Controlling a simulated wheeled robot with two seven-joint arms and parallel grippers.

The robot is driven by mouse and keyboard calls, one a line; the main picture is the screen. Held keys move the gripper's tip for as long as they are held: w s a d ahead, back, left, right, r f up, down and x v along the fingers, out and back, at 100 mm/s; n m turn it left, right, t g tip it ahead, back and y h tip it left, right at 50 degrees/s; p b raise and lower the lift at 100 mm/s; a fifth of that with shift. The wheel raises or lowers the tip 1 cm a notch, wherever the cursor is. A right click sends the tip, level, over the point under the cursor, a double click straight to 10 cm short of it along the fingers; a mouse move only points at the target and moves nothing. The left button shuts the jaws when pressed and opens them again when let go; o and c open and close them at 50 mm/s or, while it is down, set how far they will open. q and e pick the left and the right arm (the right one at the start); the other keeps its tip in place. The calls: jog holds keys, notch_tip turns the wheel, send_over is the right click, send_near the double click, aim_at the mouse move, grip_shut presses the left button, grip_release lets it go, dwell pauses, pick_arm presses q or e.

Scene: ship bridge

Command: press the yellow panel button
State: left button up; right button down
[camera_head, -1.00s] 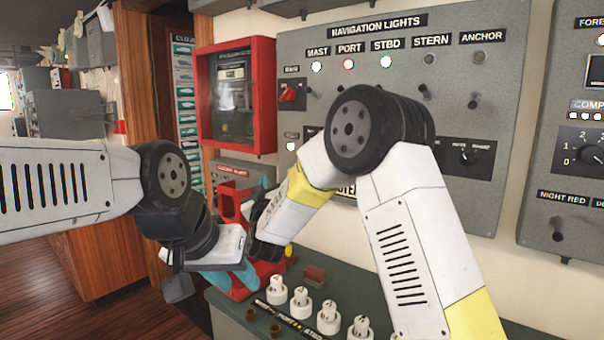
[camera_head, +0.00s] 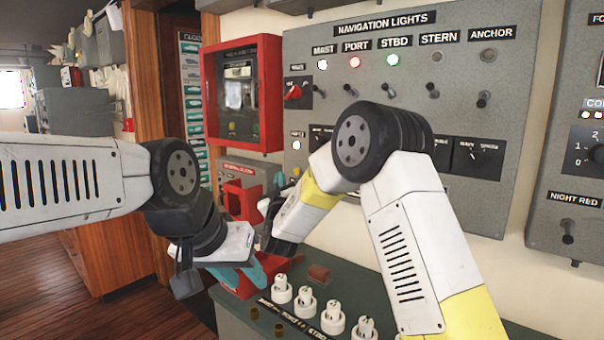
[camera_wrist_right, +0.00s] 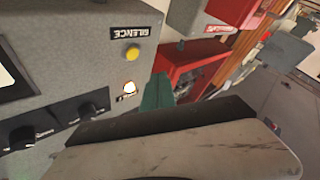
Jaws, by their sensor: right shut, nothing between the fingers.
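The yellow button (camera_wrist_right: 133,53) is a small round knob on a grey panel, beside a label reading SILENCE, in the right wrist view. A lit round lamp (camera_wrist_right: 130,87) sits near it on the same panel.
A grey navigation lights panel (camera_head: 410,75) fills the wall at the back. A red cabinet (camera_head: 242,92) hangs left of it. Wooden floor (camera_head: 95,305) is clear at the lower left.

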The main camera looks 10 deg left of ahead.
jog(key=shift+w+d, duration=0.55)
jog(key=shift+w, duration=0.3)
jog(key=shift+w+d, duration=0.55)
jog(key=shift+w, duration=0.3)
jog(key=shift+d, duration=0.1)
dwell(0.7)
jog(key=shift+w+d, duration=0.2)
jog(key=shift+w, duration=0.15)
jog(key=shift+w+d, duration=0.2)
jog(key=shift+w, duration=0.15)
dwell(0.6)
dwell(0.4)
jog(key=shift+s+a, duration=0.45)
jog(key=shift+s, duration=0.25)
jog(key=s+a, duration=0.2)
jog(key=s, duration=0.2)
jog(key=shift+s+a, duration=0.1)
jog(key=shift+a, duration=0.3)
